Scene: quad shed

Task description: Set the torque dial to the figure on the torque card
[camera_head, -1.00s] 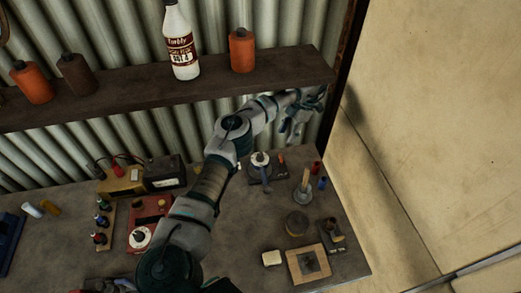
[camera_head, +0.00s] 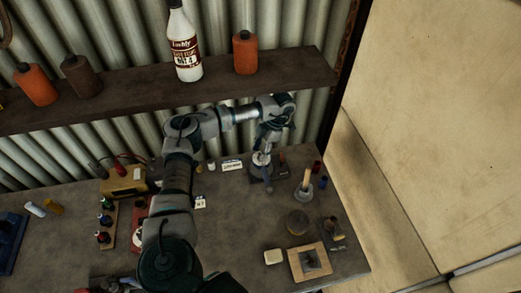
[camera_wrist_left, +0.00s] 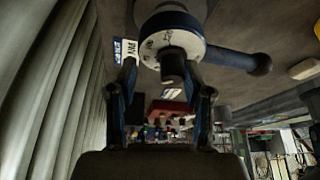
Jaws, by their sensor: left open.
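The torque dial shows in the left wrist view as a white ring with dark figures (camera_wrist_left: 153,44) and a black knob (camera_wrist_left: 172,66) at its centre. A blue lever with a dark ball end (camera_wrist_left: 238,60) sticks out beside it. In the head view the dial unit (camera_head: 261,172) stands at the back right of the bench. My left gripper (camera_head: 266,146) is above it, pointing down. In the wrist view its open fingers (camera_wrist_left: 163,82) are on either side of the knob; contact cannot be told. Small white cards stand at the back (camera_head: 232,165) and mid-bench (camera_head: 200,202); their print is unreadable.
A wooden-handled tool (camera_head: 304,187), a round brown tin (camera_head: 297,222) and a wooden square (camera_head: 309,262) are to the right and front of the dial. A shelf (camera_head: 120,101) with bottles overhangs the back.

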